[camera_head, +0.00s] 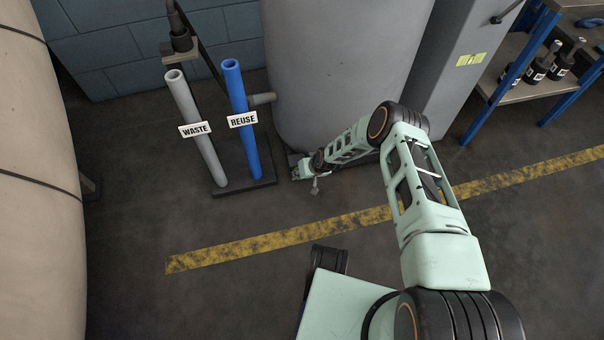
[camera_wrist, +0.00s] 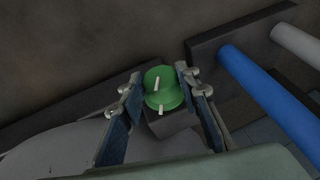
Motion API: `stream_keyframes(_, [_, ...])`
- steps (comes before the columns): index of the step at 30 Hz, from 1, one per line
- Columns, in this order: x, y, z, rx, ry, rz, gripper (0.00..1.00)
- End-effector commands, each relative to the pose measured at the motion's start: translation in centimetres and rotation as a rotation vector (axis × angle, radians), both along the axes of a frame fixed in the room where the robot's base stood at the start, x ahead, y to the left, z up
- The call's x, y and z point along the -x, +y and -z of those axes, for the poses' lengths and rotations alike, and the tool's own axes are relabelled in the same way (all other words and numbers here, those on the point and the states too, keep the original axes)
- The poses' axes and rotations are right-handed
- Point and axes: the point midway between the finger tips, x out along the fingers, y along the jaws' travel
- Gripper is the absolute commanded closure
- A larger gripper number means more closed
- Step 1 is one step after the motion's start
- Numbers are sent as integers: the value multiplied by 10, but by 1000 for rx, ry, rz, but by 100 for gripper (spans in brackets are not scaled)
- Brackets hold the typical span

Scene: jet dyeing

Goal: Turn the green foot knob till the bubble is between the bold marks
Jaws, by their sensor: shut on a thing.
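The green foot knob (camera_wrist: 165,77) shows in the middle of the wrist view, with a white line on its top face and a second white mark on its lower part. My gripper (camera_wrist: 160,88) has one finger on each side of the knob and is shut on it. In the head view my gripper (camera_head: 306,169) is low at the foot of the big grey tank (camera_head: 340,70), close to the floor. The knob is too small and too covered to make out there. I cannot make out the bubble or the bold marks in either view.
A grey WASTE pipe (camera_head: 197,128) and a blue REUSE pipe (camera_head: 241,120) stand on a dark base just left of my gripper. A yellow floor line (camera_head: 270,241) runs in front. A blue-framed shelf (camera_head: 515,90) stands at the right. A large beige cylinder (camera_head: 35,190) fills the left edge.

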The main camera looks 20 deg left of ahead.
Motion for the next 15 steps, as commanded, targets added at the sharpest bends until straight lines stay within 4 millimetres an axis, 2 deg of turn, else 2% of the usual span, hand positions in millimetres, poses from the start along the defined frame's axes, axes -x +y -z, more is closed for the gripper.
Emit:
stream_keyframes(1, [6, 0, 1, 19, -2, -9, 94])
stream_keyframes(15, [2, -1, 0, 50, -30, -2, 94])
